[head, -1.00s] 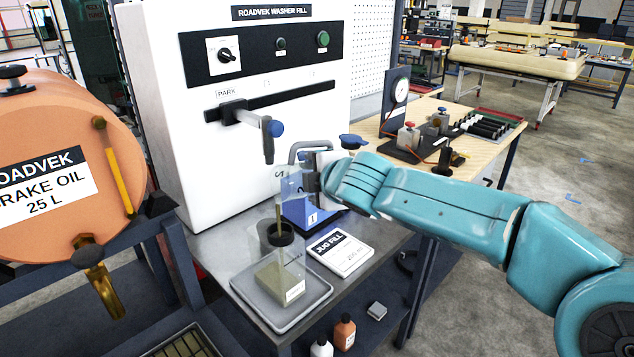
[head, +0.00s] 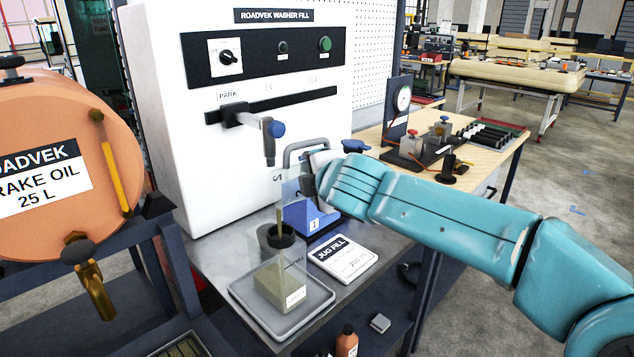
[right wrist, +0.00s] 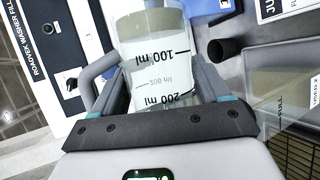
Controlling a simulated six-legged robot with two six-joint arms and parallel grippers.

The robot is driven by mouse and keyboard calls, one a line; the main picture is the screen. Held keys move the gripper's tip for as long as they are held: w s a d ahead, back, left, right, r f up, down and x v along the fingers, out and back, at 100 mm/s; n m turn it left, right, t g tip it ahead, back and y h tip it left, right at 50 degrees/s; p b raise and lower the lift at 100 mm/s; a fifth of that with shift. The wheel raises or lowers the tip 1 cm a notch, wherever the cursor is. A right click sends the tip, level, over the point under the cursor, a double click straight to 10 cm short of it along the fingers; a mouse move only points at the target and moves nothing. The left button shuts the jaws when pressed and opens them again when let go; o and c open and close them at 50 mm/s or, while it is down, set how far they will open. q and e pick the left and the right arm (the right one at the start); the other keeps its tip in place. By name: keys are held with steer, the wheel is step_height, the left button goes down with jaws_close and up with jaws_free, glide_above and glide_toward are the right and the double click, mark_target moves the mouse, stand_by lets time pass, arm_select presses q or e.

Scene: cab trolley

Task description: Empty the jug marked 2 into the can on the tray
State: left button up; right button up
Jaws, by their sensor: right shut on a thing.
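My right gripper (head: 312,180) is shut on a clear jug (head: 291,186) and holds it above the can. The jug looks tilted; a number on its side is too unclear to read. In the right wrist view the jug (right wrist: 155,60) sits between the fingers, with 100 ml and 200 ml marks. A thin olive stream (head: 279,216) runs down to the dark round mouth (head: 277,237) of the clear can. The can (head: 281,284) stands on the grey tray (head: 246,296) with olive liquid in its lower part. How much liquid is left in the jug is hard to tell. My left gripper is out of view.
A blue stand marked 1 (head: 312,218) is close behind the can. A JUG FILL card (head: 343,257) lies right of the tray. The white washer-fill cabinet (head: 210,180), with its spout (head: 270,140), rises behind. An orange brake-oil drum (head: 60,170) is at left.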

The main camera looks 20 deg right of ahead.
steer(key=shift+a+n+h+b, duration=0.15)
steer(key=shift+n+h+b, duration=0.15)
steer(key=shift+b, duration=0.65)
steer(key=shift+s+a+r+n+t+h+b, duration=0.15)
steer(key=shift+a+r+n+t+h+b, duration=0.3)
steer(key=shift+b, duration=0.45)
steer(key=shift+r+n, duration=0.35)
steer(key=shift+t, duration=0.25)
